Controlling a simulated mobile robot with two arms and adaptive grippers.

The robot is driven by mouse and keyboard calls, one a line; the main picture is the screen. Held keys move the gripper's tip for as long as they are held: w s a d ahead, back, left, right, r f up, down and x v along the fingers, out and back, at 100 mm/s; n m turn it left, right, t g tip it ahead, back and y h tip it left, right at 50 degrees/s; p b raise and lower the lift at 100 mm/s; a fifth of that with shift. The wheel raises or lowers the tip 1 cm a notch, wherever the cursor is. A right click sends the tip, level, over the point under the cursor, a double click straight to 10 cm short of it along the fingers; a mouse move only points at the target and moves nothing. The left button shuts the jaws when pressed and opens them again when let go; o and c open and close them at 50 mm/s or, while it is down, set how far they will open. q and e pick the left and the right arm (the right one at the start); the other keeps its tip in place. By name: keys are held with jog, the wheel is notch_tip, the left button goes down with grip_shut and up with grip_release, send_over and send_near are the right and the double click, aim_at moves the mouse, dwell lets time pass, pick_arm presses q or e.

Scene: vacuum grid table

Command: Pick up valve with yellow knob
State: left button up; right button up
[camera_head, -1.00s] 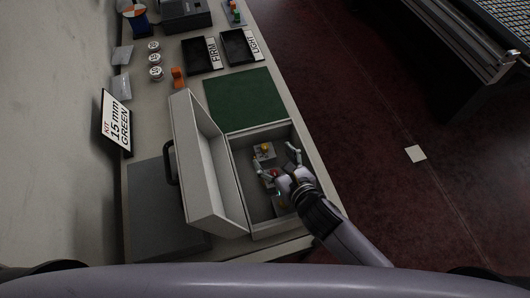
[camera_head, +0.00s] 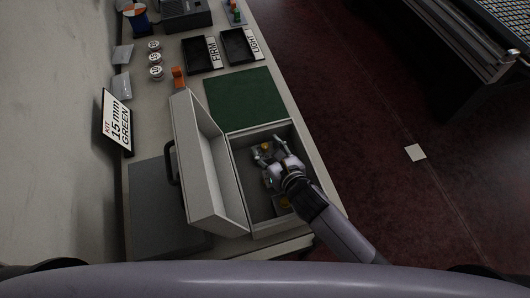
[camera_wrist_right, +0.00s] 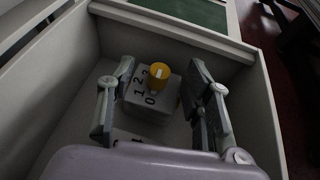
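The valve with the yellow knob (camera_wrist_right: 157,76) sits upright in the open case, on a pale grey block marked with black numbers. My right gripper (camera_head: 267,147) reaches down into the case. In the right wrist view, the right gripper (camera_wrist_right: 161,82) is open, with one finger on each side of the valve. Whether either finger touches it cannot be told. In the head view the gripper mostly hides this valve. My left gripper is not in view.
The case (camera_head: 265,129) has raised walls around my right gripper, and its lid (camera_head: 215,170) stands open to the left. A green mat (camera_head: 245,95) lies beyond it. Black trays (camera_head: 200,54) and an orange object (camera_head: 179,77) are farther back.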

grip_shut()
dwell(0.3)
jog(key=shift+r, duration=0.1)
